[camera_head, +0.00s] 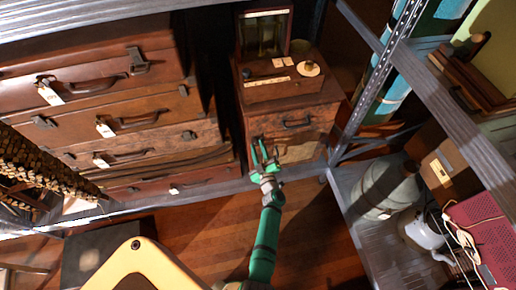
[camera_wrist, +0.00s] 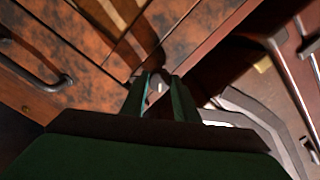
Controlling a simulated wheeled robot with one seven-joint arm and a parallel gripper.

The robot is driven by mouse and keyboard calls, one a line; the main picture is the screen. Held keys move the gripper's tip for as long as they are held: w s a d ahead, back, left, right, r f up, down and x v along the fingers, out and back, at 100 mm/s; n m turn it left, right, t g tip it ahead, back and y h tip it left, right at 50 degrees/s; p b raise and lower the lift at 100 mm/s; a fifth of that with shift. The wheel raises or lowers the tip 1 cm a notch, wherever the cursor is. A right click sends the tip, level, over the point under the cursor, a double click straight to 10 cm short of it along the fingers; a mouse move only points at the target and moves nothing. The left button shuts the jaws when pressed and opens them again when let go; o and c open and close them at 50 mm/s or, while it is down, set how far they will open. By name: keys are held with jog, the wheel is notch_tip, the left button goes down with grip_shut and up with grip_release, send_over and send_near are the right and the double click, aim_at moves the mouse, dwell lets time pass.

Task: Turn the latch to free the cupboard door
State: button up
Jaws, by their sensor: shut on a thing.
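The small brown wooden cupboard (camera_head: 318,113) stands at the back, with a drawer front bearing a dark handle (camera_head: 297,123). Its door (camera_head: 300,152) is below the drawer and looks closed. My gripper (camera_head: 264,150), with green fingers, is at the left front edge of the cupboard, near the seam between drawer and door. In the wrist view my gripper (camera_wrist: 157,90) is shut on a small latch (camera_wrist: 155,85) at the meeting of the wooden panels. The fingers hide most of the latch, so its angle is hard to tell.
Stacked brown suitcases (camera_head: 130,120) fill the shelf to the left. A wooden box with an open lid (camera_head: 282,86) sits on the cupboard. A metal shelf post (camera_head: 375,80) rises close on the right.

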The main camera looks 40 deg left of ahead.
jog(key=n, duration=0.4)
jog(key=shift+s+a+n, duration=0.1)
jog(key=shift+a+n, duration=0.05)
jog(key=shift+n, duration=0.15)
jog(key=shift+r+n, duration=0.1)
jog(key=shift+n, duration=2)
jog(key=o, duration=0.8)
jog(key=shift+s+d+h, duration=0.3)
jog(key=shift+s+d, duration=0.05)
jog(key=shift+d, duration=0.25)
jog(key=v, duration=0.9)
jog(key=shift+s+d, duration=0.1)
jog(key=shift+s, duration=0.15)
